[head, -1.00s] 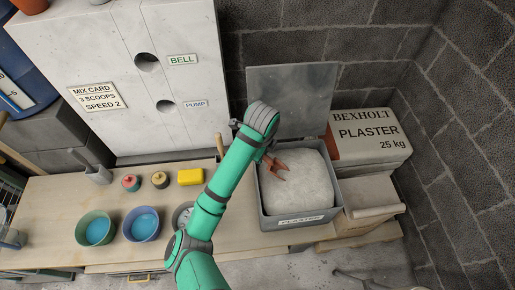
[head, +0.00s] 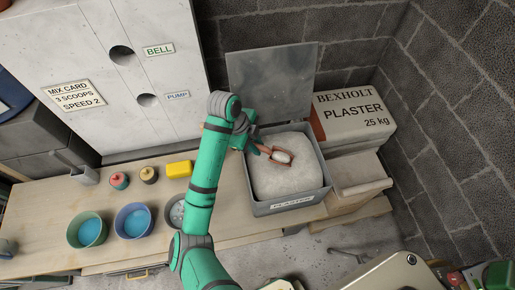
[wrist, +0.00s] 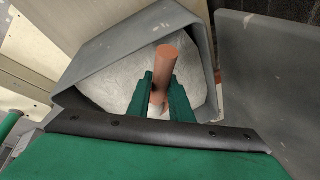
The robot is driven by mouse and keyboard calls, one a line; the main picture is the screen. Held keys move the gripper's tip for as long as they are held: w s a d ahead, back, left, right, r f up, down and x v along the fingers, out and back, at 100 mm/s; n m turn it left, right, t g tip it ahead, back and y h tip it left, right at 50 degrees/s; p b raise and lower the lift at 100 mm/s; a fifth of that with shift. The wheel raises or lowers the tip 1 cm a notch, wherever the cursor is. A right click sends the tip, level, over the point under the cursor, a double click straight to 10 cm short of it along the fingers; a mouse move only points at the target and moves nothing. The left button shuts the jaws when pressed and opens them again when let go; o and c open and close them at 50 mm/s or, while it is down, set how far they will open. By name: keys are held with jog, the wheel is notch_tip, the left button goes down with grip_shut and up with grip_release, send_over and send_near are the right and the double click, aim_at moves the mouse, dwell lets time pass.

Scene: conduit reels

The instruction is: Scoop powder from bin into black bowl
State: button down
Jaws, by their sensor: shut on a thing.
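The grey bin labelled PLASTER (head: 292,202) stands open, heaped with white powder (head: 285,183). My gripper (head: 257,146) is shut on the brown handle of a scoop (head: 281,156), over the back of the powder. A white mound of powder sits in the scoop; I cannot tell whether the scoop touches the heap. In the wrist view, the scoop's handle (wrist: 166,62) stands between my green fingers (wrist: 160,84). A dark grey bowl (head: 177,213) with speckled contents shows left of the bin, partly hidden by my arm. No clearly black bowl shows.
Green (head: 86,232) and blue (head: 132,221) bowls of blue liquid stand on the bench, near a yellow block (head: 179,169) and two small pots. The bin's lid (head: 270,85) stands raised behind it. A plaster bag (head: 354,115) is at right.

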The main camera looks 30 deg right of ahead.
jog(key=shift+g+h, duration=0.4)
jog(key=shift+g, duration=0.1)
jog(key=v, duration=0.3)
jog(key=w+v, duration=0.1)
jog(key=v, duration=0.2)
jog(key=shift+w+r, duration=0.25)
jog(key=shift+r, duration=0.1)
jog(key=shift+w+a+r, duration=0.35)
jog(key=shift+r, duration=0.3)
jog(key=shift+w+a+r, duration=0.3)
jog(key=shift+a+r, duration=0.05)
jog(key=shift+r, duration=0.3)
jog(key=shift+w+a+r, duration=0.35)
jog(key=shift+a+r, duration=0.05)
jog(key=shift+r, duration=0.25)
